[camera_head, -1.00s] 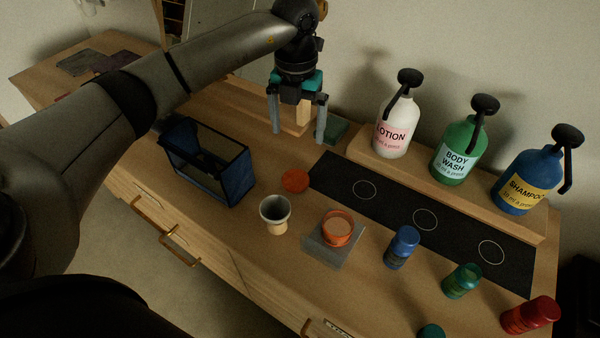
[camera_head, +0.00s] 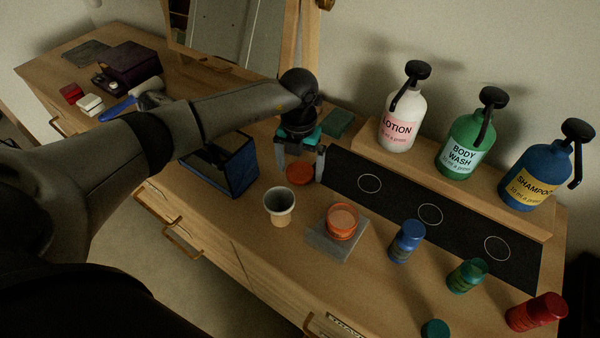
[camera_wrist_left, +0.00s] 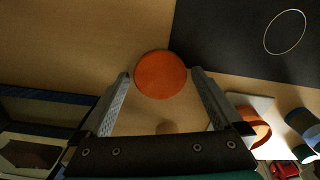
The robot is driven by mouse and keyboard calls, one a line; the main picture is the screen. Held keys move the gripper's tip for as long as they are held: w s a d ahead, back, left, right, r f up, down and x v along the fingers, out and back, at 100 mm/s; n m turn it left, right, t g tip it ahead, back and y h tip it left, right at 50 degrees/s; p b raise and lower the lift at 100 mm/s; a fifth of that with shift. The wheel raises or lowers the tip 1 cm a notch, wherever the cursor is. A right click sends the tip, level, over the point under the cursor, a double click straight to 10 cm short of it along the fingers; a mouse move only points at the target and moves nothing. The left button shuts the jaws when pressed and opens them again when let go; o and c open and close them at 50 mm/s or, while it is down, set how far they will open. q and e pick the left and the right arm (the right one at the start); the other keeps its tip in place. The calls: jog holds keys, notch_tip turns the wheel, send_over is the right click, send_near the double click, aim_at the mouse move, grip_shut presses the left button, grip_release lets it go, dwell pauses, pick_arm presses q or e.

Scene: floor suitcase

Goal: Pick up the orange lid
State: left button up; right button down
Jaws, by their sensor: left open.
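The orange lid (camera_head: 300,174) is a flat round disc lying on the wooden counter, left of the black mat. My left gripper (camera_head: 299,172) is open, pointing down with its fingers above and around the lid in the head view. In the left wrist view the lid (camera_wrist_left: 160,74) shows just beyond and between the two fingertips (camera_wrist_left: 160,76), and nothing is held. I cannot tell the exact height of the fingers above the counter. An orange open jar (camera_head: 342,222) sits on a grey square block (camera_head: 336,244) to the right. My right gripper is not in view.
A cream cup (camera_head: 279,206) stands just in front of the lid. A blue-edged clear case (camera_head: 236,166) is close on the left. Lotion (camera_head: 402,122), body wash (camera_head: 468,145) and shampoo (camera_head: 534,180) bottles stand on a raised shelf behind the black mat (camera_head: 455,228).

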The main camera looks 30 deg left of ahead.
aim_at(300, 171)
pick_arm(q)
jog(key=shift+c, duration=0.2)
jog(key=c, duration=1.1)
notch_tip(300, 171, up, 20)
jog(key=shift+p, duration=0.95)
